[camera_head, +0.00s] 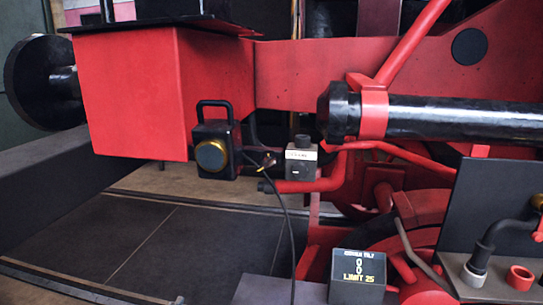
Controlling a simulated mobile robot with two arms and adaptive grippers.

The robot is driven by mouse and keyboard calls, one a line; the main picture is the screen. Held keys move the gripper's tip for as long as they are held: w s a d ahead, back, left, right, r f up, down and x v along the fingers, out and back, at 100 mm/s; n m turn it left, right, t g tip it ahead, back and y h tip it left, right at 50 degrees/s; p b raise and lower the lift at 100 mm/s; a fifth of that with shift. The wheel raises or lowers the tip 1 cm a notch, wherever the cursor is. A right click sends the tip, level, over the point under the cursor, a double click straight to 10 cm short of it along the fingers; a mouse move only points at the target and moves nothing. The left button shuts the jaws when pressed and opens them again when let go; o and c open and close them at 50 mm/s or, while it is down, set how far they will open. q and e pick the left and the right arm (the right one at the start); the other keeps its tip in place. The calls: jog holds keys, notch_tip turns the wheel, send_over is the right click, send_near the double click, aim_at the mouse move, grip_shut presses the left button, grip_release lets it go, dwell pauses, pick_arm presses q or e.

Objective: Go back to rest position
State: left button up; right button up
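Neither of my grippers shows in the head view, and no part of my arms can be made out, so what they hold cannot be seen. A thin black cable (287,215) runs from near the lantern-like unit down to the bottom of the view.
A dark panel (490,205) with a hose and a red ring (520,278) is at the right. A black cylinder (450,117) crosses the upper right. Dark floor plates (190,245) at lower left are clear.

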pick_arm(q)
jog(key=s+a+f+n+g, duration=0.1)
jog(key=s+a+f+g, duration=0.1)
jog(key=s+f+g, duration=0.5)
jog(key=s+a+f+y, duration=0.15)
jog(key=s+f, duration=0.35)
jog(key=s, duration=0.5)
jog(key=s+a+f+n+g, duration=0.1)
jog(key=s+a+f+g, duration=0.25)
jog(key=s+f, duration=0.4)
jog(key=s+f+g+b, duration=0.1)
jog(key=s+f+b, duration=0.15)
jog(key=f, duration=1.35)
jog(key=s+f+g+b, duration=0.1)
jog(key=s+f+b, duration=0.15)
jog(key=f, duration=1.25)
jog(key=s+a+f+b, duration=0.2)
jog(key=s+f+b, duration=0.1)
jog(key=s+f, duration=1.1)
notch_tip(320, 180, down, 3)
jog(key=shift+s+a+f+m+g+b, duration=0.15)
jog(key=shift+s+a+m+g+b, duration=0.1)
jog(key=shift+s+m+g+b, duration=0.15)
